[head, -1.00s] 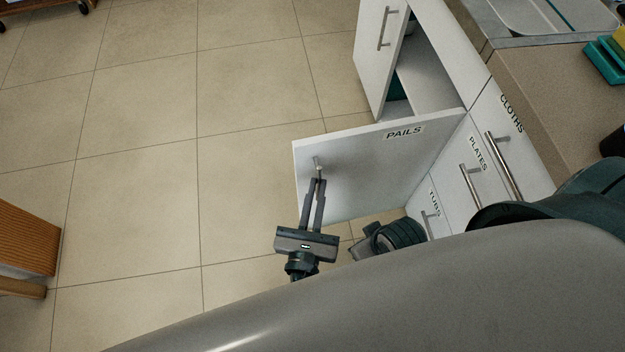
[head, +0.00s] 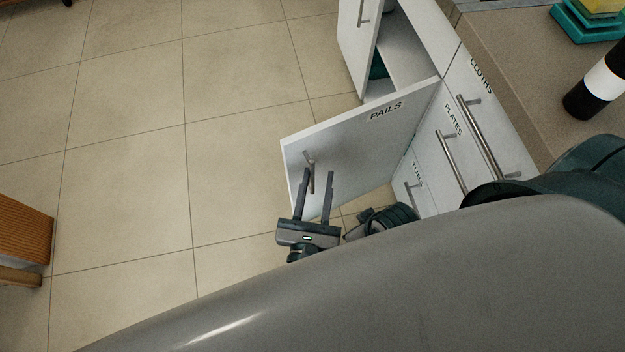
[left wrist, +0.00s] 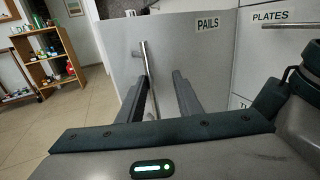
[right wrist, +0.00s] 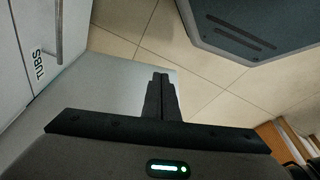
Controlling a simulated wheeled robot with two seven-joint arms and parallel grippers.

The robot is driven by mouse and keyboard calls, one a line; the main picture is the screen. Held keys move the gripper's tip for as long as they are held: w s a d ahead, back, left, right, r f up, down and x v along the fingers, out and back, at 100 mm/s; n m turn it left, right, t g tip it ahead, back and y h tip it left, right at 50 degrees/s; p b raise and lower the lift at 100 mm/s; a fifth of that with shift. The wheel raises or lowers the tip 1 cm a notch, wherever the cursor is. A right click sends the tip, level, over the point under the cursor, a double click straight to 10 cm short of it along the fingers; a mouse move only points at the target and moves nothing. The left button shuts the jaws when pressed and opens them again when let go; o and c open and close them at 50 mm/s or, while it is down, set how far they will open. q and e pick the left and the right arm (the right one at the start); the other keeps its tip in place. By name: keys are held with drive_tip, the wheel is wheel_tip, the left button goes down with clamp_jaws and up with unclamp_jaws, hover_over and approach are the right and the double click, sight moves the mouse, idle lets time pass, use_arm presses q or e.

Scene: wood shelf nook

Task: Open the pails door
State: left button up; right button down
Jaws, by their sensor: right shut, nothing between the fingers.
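The pails door (head: 350,150), a light grey panel labelled PAILS, stands swung wide open from the cabinet. Its metal bar handle (head: 309,172) is near its free edge. My left gripper (head: 315,172) is open in front of the door. In the left wrist view the handle (left wrist: 149,80) shows upright between the spread fingers (left wrist: 160,75), and they are not closed on it; contact cannot be told. In the right wrist view my right gripper (right wrist: 161,78) is shut and empty, low near the lower cabinet front; in the head view my own body partly hides it.
Beside the door are the TUBS front (head: 415,185), PLATES front (head: 445,150) and CLOTHS front (head: 485,110). Another open door (head: 355,45) stands beyond. A dark bottle (head: 590,95) is on the counter.

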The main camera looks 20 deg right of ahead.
use_arm(q)
drive_tip(key=shift+a, duration=0.2)
use_arm(e)
drive_tip(key=shift+s, duration=0.1)
